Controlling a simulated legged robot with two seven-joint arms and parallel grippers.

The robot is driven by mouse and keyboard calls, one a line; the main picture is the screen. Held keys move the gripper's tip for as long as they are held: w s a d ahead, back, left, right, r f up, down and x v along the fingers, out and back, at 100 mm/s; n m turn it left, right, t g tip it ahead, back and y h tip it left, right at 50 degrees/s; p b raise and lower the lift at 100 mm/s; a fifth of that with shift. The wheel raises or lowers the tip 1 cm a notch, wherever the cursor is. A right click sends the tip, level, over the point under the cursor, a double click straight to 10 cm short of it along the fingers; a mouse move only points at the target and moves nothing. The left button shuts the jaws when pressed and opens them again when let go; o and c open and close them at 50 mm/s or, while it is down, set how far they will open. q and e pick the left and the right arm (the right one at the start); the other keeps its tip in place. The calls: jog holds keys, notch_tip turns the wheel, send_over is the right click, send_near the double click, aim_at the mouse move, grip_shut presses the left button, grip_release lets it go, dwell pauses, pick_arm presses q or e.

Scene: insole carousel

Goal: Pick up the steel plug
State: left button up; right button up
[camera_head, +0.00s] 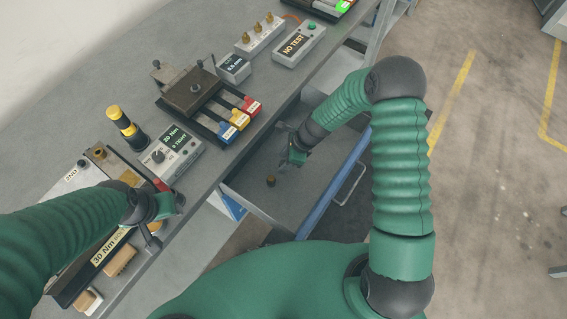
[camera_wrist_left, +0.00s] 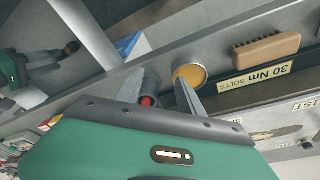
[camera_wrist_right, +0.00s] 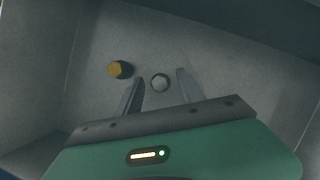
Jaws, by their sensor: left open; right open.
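The steel plug (camera_wrist_right: 160,82) is a small round grey piece on the drawer floor in the right wrist view. A brass plug (camera_wrist_right: 118,69) lies to its left; it also shows in the head view (camera_head: 271,181). My right gripper (camera_wrist_right: 160,76) is open, its fingers pointing down into the drawer, one on either side of the steel plug in the picture. I cannot tell the height left between them. In the head view, my right gripper (camera_head: 286,162) hides the steel plug. My left gripper (camera_head: 152,242) is open over the bench's front edge.
The open drawer (camera_head: 335,188) has raised walls around my right gripper. On the bench stand a torque display box (camera_head: 172,157), a fixture with coloured tags (camera_head: 190,92) and a NO TEST box (camera_head: 299,46). A brush (camera_wrist_left: 267,49) and tin (camera_wrist_left: 190,75) are near my left gripper.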

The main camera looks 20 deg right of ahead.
jog(key=shift+a, duration=0.15)
jog(key=shift+a+r, duration=0.1)
jog(key=shift+c, duration=2.1)
jog(key=shift+s+d, duration=0.1)
jog(key=shift+d, duration=0.45)
grip_shut()
jog(key=shift+a, duration=0.25)
jog(key=shift+r, duration=0.45)
notch_tip(320, 180, up, 9)
jog(key=p, duration=0.1)
